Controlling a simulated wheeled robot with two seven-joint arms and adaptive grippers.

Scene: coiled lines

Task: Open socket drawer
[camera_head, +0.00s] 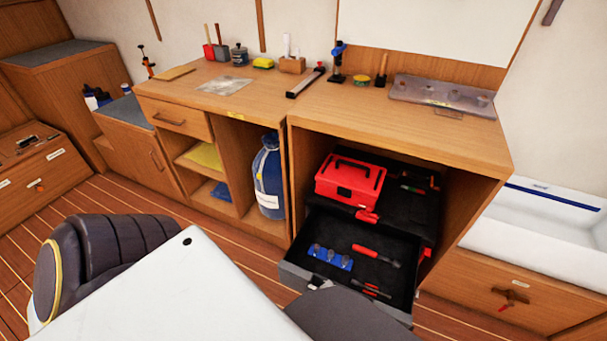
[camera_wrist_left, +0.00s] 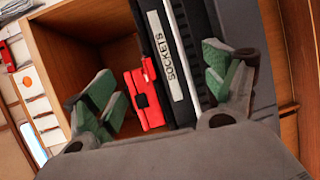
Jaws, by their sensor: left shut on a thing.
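The socket drawer (camera_head: 293,277) stands pulled out from the lower right of the bench cabinet in the head view. It has a black lining, a blue rail of sockets (camera_head: 330,257) and red-handled tools (camera_head: 378,256). In the left wrist view, its SOCKETS label (camera_wrist_left: 166,56) lies between the green-padded fingers of my left gripper (camera_wrist_left: 157,88). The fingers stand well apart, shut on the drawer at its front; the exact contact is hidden. In the head view I cannot make out this gripper. My right gripper is not in view.
A red toolbox (camera_head: 350,181) sits above the drawer inside the cabinet. A blue bag (camera_head: 268,178) stands in the open bay left of the drawer. A white basin (camera_head: 540,222) is at the right.

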